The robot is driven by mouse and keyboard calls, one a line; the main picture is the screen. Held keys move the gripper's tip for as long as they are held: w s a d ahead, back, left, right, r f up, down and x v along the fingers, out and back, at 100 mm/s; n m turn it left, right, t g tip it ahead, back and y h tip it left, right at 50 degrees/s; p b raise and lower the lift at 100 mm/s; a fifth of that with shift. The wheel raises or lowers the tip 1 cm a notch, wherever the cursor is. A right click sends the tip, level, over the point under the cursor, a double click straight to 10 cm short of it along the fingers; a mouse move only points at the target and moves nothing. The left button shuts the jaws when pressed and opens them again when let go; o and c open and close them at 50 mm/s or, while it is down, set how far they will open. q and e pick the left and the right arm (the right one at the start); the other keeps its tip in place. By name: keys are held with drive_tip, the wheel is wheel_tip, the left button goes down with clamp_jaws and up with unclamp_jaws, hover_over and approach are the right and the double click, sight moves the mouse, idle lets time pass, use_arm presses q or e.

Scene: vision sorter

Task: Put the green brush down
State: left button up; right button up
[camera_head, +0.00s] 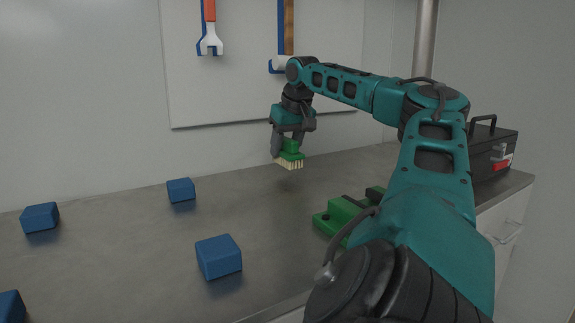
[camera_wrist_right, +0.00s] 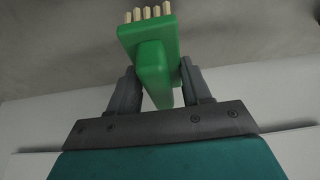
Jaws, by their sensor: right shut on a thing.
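The green brush (camera_head: 291,156) has a green body and pale bristles that point down. My right gripper (camera_head: 291,143) is shut on its green handle and holds it at the back of the grey worktop (camera_head: 150,242). I cannot tell for sure whether the bristles touch the worktop. In the right wrist view the brush (camera_wrist_right: 149,45) sits between the two fingers of the right gripper (camera_wrist_right: 154,80), with its bristles at the top of the picture. My left gripper is not in view.
A green vise-like object (camera_head: 340,215) stands partly behind my right arm. A dark toolbox (camera_head: 490,150) is at the right. A wrench (camera_head: 209,40) hangs on the wall board.

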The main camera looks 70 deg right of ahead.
sight(286, 158)
wheel_tip(286, 158, down, 3)
drive_tip(key=shift+b, duration=0.6)
drive_tip(key=shift+f, duration=0.3)
drive_tip(key=o, duration=1.1)
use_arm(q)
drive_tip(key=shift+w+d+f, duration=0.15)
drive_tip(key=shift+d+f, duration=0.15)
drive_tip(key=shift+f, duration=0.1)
